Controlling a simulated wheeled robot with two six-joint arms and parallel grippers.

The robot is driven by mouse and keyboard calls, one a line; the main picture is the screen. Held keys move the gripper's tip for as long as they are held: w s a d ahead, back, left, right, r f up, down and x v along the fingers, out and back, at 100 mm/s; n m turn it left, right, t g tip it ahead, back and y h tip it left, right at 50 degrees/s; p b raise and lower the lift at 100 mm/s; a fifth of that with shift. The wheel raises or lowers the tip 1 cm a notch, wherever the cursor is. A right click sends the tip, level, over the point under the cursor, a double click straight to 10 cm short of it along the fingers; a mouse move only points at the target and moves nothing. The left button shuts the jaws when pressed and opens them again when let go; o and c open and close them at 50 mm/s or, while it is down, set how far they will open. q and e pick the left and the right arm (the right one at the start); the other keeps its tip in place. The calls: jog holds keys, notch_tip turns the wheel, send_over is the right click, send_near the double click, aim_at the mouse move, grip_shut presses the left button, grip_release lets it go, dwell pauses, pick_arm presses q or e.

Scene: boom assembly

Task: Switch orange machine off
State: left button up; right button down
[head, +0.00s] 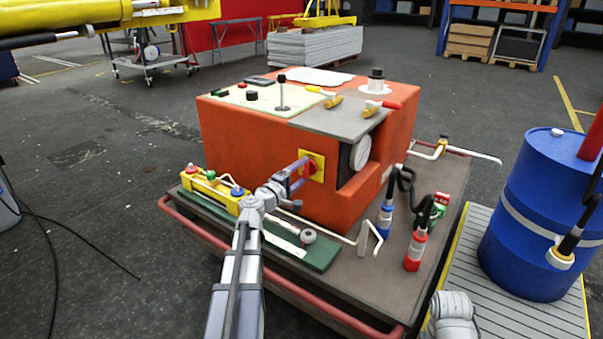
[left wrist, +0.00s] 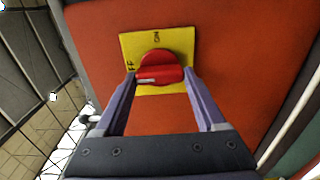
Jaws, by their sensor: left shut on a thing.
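The orange machine (head: 250,150) stands on a low cart. On its front face is a yellow plate (head: 318,172) with a red rotary switch (head: 310,167). In the left wrist view, the yellow plate (left wrist: 185,42) has dark lettering, with "FF" readable at its left edge. The red knob (left wrist: 159,66) carries a pale line lying nearly level in that picture. My left gripper (head: 302,168) reaches the switch from the front. Its two fingers (left wrist: 160,80) are shut on the knob, one on each side. The knob's lower part is partly hidden. My right gripper is not seen.
A yellow valve block (head: 212,190) and a green board (head: 310,252) lie on the cart near my left arm. Hoses with blue (head: 384,222) and red (head: 415,250) fittings stand right of the machine. A blue barrel (head: 535,215) stands farther right.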

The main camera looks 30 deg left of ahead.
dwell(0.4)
pick_arm(q)
jog(key=o, duration=1.3)
jog(key=shift+s, duration=0.1)
jog(key=s, duration=0.7)
jog(key=shift+s+a, duration=0.3)
